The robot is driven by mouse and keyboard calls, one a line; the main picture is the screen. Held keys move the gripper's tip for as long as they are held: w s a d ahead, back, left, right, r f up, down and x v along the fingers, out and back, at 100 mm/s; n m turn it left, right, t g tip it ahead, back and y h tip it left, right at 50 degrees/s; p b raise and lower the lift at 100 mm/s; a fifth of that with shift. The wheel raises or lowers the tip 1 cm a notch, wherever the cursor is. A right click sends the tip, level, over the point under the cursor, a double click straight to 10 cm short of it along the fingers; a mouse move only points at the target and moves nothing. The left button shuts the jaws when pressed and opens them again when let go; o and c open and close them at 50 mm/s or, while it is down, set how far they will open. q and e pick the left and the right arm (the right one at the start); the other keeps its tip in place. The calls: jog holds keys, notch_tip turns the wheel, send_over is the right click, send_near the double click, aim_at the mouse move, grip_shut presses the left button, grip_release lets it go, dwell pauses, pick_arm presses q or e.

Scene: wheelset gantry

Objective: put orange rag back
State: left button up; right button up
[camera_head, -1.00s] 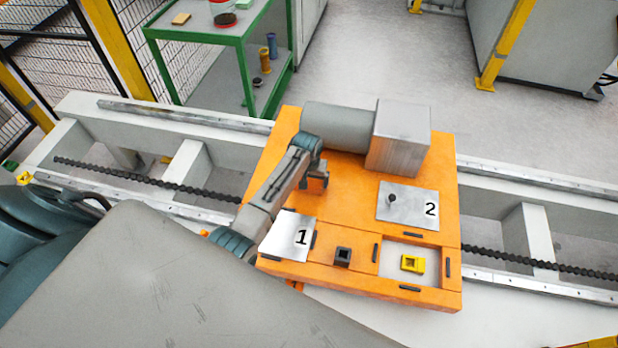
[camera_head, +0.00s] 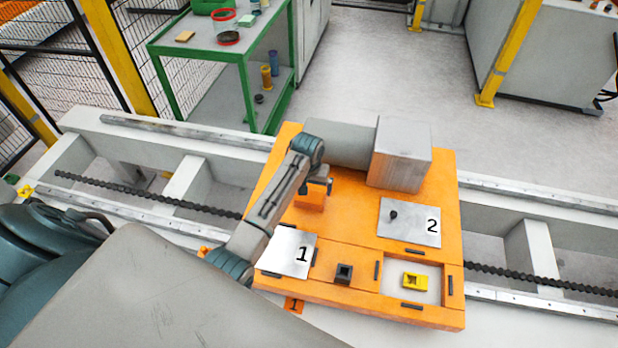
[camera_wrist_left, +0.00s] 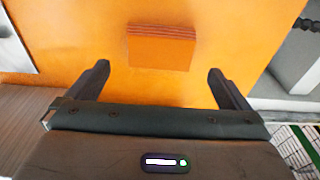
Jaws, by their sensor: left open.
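The orange rag (camera_head: 309,200) looks like a small folded block on the orange platform top, in front of the grey cylinder and block. In the left wrist view, the rag (camera_wrist_left: 162,46) shows layered edges and lies beyond the fingertips, roughly midway between them. My left gripper (camera_head: 325,185) is just beside and above the rag in the head view. Its two fingers (camera_wrist_left: 155,72) are spread wide with nothing between them, apart from the rag. My right gripper is not in view.
The platform carries plate 1 (camera_head: 288,252), plate 2 (camera_head: 410,222) with a dark knob, a black square part (camera_head: 344,273) and a yellow part (camera_head: 416,281) in a pale recess. A grey block (camera_head: 400,155) stands behind. A green cart (camera_head: 245,58) is at the back.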

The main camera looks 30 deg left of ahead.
aim_at(309, 201)
pick_arm(q)
jog(key=r, duration=0.5)
jog(key=shift+s+d+r, duration=0.1)
jog(key=shift+s+r, duration=0.25)
